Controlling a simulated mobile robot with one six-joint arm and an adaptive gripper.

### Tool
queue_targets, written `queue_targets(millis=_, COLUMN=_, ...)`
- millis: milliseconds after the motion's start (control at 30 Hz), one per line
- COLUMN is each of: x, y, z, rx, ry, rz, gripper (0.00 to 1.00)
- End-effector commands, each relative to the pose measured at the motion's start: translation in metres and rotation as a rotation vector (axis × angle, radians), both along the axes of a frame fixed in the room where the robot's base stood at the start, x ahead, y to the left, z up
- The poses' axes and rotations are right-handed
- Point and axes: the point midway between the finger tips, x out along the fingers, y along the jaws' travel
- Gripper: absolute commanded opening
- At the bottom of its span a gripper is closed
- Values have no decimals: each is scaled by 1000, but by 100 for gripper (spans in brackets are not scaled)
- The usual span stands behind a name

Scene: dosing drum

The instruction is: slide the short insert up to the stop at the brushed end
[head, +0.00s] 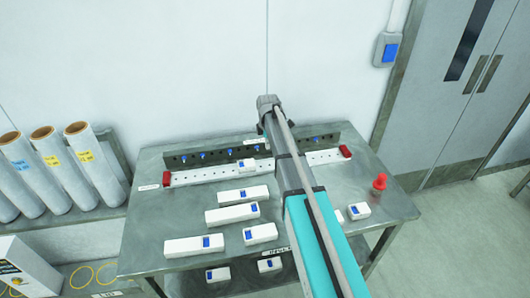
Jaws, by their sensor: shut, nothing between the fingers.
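A pale channel (205,174) with a row of holes runs across the back of the table, with a red block at its left end (167,179) and another at its right end (345,151). A short white insert (247,164) with a blue mark sits on the channel near its middle, apart from both red blocks. I cannot tell which end is the brushed one. My arm reaches over the table and crosses the channel just right of this insert.
Long white pieces (194,246) and short ones (260,233) lie on the metal table (150,225) in front of the channel. A red knobbed object (379,181) stands at the right. A dark strip with blue pegs (202,155) runs behind the channel.

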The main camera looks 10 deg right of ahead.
Motion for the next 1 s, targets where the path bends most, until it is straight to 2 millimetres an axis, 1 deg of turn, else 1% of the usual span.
queue_targets(millis=267, x=0, y=0, z=-17, rx=0, ry=0, rz=-1, gripper=0)
queue_targets(millis=1000, x=0, y=-1, z=-74, rx=0, ry=0, rz=-3, gripper=0)
